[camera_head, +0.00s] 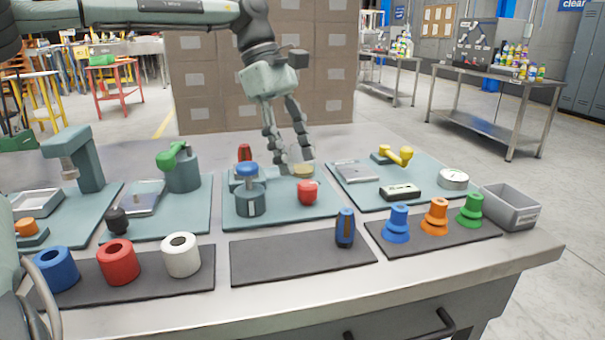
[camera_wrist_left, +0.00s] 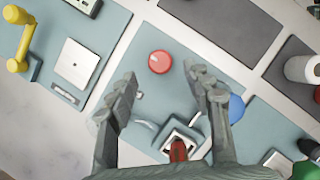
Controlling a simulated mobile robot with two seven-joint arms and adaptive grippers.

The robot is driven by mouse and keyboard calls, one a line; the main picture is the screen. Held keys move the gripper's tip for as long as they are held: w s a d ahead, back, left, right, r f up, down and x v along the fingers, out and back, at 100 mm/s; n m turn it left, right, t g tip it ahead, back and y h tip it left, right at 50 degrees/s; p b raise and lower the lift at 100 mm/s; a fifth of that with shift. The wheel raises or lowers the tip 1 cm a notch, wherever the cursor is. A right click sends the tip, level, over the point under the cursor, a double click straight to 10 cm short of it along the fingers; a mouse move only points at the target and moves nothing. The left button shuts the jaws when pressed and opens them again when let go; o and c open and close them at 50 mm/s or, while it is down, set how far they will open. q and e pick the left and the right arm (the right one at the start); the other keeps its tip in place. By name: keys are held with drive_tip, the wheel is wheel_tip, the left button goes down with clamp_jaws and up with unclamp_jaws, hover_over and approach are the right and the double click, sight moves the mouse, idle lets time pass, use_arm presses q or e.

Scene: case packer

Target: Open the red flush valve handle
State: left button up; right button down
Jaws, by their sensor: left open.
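A small red handle (camera_head: 244,152) stands at the back of the middle teal panel (camera_head: 280,214), behind a blue-topped round valve (camera_head: 248,192). In the left wrist view the red handle (camera_wrist_left: 178,150) sits in a pale square fitting, low between the bases of my fingers. My left gripper (camera_head: 293,164) is open and empty above the panel, to the right of the red handle and apart from it. In the wrist view its fingers (camera_wrist_left: 162,80) spread to either side, with a round red knob (camera_wrist_left: 159,62) beyond them. My right gripper is not in view.
Neighbouring panels carry a green handle (camera_head: 172,156) and a yellow handle (camera_head: 398,155). Coloured rings and cones stand on dark mats in front. A grey bin (camera_head: 511,208) is at the right edge.

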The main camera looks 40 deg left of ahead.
use_arm(q)
drive_tip(key=v, duration=0.7)
idle(0.4)
